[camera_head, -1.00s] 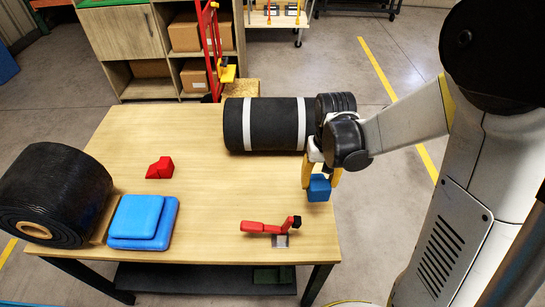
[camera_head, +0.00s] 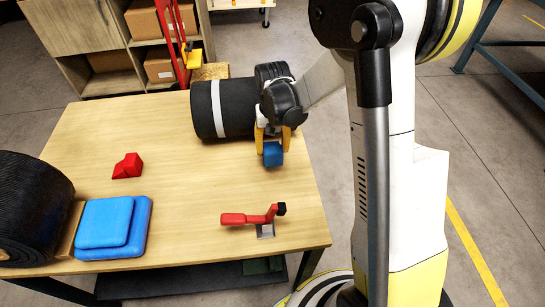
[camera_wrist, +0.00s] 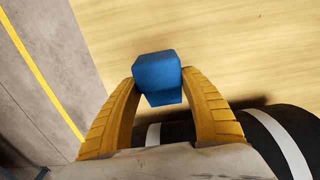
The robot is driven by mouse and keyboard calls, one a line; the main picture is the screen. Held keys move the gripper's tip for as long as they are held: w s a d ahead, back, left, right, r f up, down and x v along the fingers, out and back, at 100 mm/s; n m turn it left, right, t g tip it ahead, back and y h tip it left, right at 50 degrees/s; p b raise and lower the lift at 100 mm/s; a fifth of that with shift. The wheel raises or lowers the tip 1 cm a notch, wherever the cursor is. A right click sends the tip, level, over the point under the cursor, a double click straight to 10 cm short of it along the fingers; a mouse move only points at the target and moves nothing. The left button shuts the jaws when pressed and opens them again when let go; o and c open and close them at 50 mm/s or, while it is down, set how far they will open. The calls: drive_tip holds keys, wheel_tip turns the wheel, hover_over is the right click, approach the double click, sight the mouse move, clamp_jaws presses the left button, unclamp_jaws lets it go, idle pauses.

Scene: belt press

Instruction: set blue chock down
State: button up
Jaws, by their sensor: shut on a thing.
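The blue chock (camera_head: 273,154) is a small blue block at the right part of the wooden table (camera_head: 190,200), in front of the black roll. My gripper (camera_head: 271,143) points down with its yellow fingers shut on the chock. In the wrist view the chock (camera_wrist: 158,78) sits between the two yellow fingertips (camera_wrist: 160,92), with bare table and the table's edge around it. I cannot tell whether its underside touches the tabletop.
The black roll with white bands (camera_head: 222,108) lies right behind my gripper. A red-handled toggle clamp (camera_head: 252,217) stands at the front right. A red chock (camera_head: 128,166), blue pads (camera_head: 112,228) and a large black roll (camera_head: 32,208) are on the left. The table's middle is clear.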

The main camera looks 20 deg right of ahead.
drive_tip(key=shift+f+b, duration=0.9)
drive_tip(key=shift+f, duration=0.95)
drive_tip(key=shift+f, duration=0.15)
drive_tip(key=o, duration=1.4)
drive_tip(key=shift+c, duration=0.2)
